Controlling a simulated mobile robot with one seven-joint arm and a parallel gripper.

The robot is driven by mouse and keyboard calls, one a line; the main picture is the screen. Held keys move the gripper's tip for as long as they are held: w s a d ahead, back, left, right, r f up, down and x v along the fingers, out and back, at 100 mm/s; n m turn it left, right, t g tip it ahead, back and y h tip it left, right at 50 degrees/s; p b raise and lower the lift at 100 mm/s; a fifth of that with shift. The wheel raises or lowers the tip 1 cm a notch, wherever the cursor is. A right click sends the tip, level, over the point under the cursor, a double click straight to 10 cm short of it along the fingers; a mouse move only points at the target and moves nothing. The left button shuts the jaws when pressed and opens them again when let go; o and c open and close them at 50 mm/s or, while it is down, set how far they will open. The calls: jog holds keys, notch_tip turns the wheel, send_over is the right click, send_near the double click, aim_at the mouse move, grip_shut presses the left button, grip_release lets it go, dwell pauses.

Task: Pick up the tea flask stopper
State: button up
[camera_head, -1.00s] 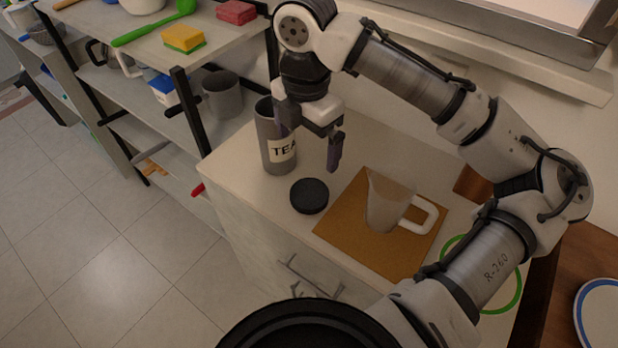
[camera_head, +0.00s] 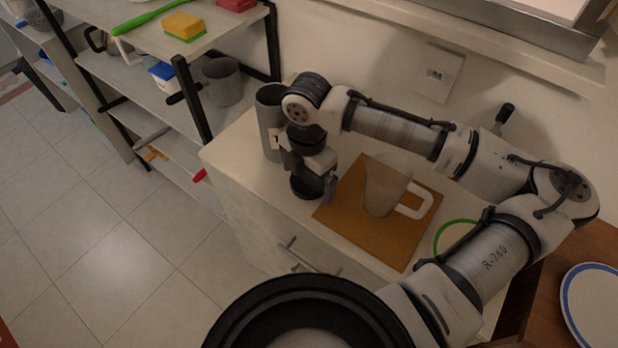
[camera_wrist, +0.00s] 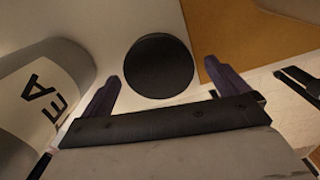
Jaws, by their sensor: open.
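The tea flask stopper, a round black disc (camera_wrist: 158,66), lies flat on the light counter. In the head view the stopper (camera_head: 304,188) is partly hidden under my gripper (camera_head: 311,176). The wrist view shows my gripper (camera_wrist: 161,73) open and empty, its two dark fingers on either side of the stopper and short of its middle. I cannot tell whether they touch it. The grey tea flask (camera_head: 268,115) stands upright behind and to the left, partly hidden by my arm. Its labelled side shows at the left of the wrist view (camera_wrist: 45,90).
A translucent mug (camera_head: 384,186) with a white handle stands on a brown board (camera_head: 345,215), right of my gripper. A green-rimmed round item (camera_head: 440,238) lies further right. A shelf (camera_head: 140,75) with mugs and sponges is at the left. The counter's front edge is close.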

jog(key=shift+f, duration=0.3)
jog(key=c, duration=1.1)
jog(key=shift+o, duration=0.2)
jog(key=shift+r, duration=0.15)
